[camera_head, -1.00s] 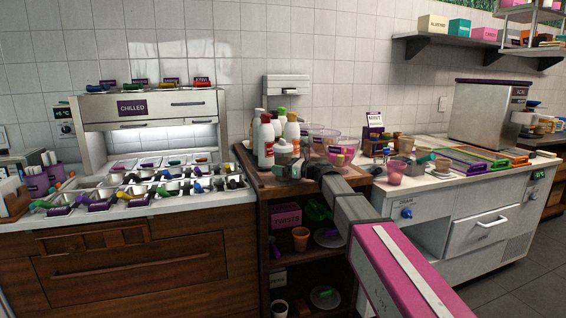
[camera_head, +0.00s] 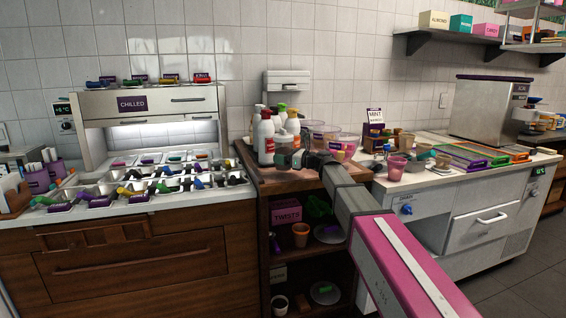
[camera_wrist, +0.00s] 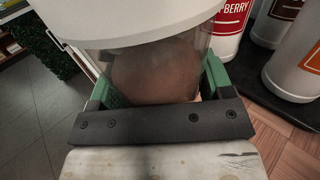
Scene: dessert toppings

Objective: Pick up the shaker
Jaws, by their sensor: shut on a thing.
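The shaker (camera_wrist: 160,75) fills the top middle of the wrist view. It has a wide white top and a clear body with brown contents. My gripper (camera_wrist: 160,90) has its green fingers on both sides of the clear body and is shut on it. In the head view the shaker (camera_head: 284,141) shows small and partly hidden, in front of the bottles. My gripper (camera_head: 285,158) is above the wooden cart top there. The shaker's base is hidden, so I cannot see the gap beneath it.
A red-labelled bottle (camera_wrist: 231,28) and a white bottle (camera_wrist: 297,75) stand close on the right in the wrist view. Clear tubs (camera_head: 346,141) stand right of the shaker. The chilled topping station (camera_head: 152,106) is at left, and a white counter (camera_head: 430,183) at right.

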